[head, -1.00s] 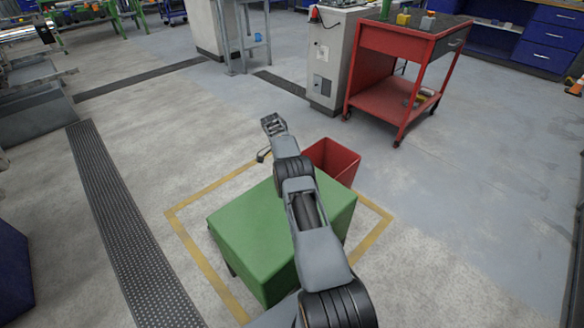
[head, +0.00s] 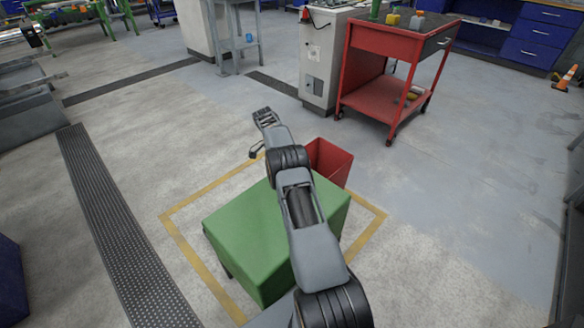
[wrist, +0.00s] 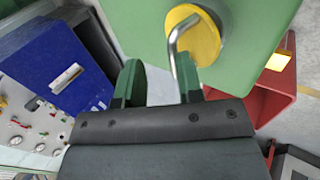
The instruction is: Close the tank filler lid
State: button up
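A green box-like tank (head: 245,235) stands on the floor inside a yellow outline. My arm reaches over it in the head view. In the wrist view the tank's green face (wrist: 130,20) fills the top. On it is a round yellow disc (wrist: 205,45) with a bent metal rod (wrist: 178,38) across it; I cannot tell for sure whether this is the filler lid. My gripper (wrist: 158,80) is open, its two green-padded fingers apart with floor showing between them. The rod's lower end overlaps the right finger in the picture; contact cannot be told. The disc is hidden in the head view.
A red open bin (head: 330,160) stands right beside the tank and shows in the wrist view (wrist: 270,95). A red cart (head: 385,100) and a grey cabinet (head: 320,60) stand behind. A blue cabinet (wrist: 60,75) is at the left in the wrist view. Floor to the right is clear.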

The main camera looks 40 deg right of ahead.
jog(key=s+a+r+p, duration=0.2)
jog(key=s+a+r, duration=0.3)
jog(key=s+r, duration=0.3)
jog(key=s, duration=0.4)
jog(key=shift+r+p, duration=0.3)
jog(key=shift+r, duration=0.05)
dwell(0.4)
